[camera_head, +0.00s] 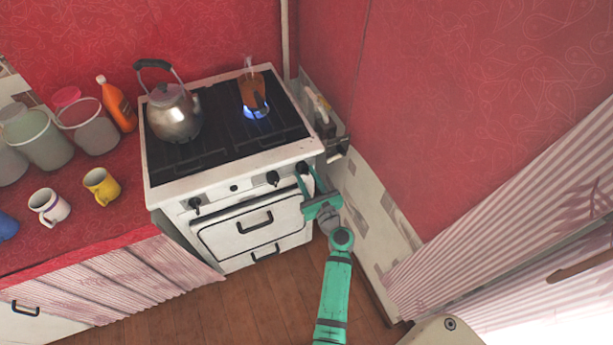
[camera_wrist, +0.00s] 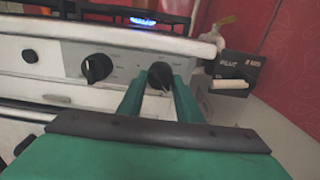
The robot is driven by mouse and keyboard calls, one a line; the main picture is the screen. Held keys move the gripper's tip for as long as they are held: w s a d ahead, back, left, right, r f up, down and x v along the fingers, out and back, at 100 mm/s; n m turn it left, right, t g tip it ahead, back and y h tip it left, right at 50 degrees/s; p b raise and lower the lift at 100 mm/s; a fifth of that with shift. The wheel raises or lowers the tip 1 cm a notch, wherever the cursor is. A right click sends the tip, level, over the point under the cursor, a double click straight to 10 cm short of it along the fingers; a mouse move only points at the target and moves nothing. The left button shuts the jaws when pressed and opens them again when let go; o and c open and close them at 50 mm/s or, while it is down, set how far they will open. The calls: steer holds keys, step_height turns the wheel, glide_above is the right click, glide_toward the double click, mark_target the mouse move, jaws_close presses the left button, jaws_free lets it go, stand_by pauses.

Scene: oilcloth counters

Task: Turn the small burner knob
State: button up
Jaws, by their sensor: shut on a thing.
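The white stove (camera_head: 170,193) has black knobs along its front panel. My gripper (camera_head: 308,181) is at the rightmost knob (camera_head: 302,167), at the panel's right end. In the wrist view my green fingers (camera_wrist: 160,85) stand on either side of that knob (camera_wrist: 160,74) and are shut on it. Another knob (camera_wrist: 97,68) is just to its left, and it also shows in the head view (camera_head: 272,178). A further knob (camera_head: 195,204) sits at the panel's left end. A blue flame (camera_head: 256,112) burns under an orange-brown vessel (camera_head: 251,85) at the right of the stove top.
A kettle (camera_head: 174,117) stands on the stove's left side. Mugs, tubs and an orange bottle (camera_head: 117,105) are on the red counter to the left. The wooden floor (camera_head: 215,308) in front is clear.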

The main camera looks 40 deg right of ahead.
steer(key=n, duration=1.3)
steer(key=shift+s+d+n, duration=0.1)
steer(key=shift+d+n, duration=0.05)
steer(key=shift+n, duration=0.25)
steer(key=n, duration=0.6)
steer(key=shift+r, duration=0.1)
steer(key=n, duration=0.6)
steer(key=shift+n, duration=0.4)
steer(key=o, duration=1)
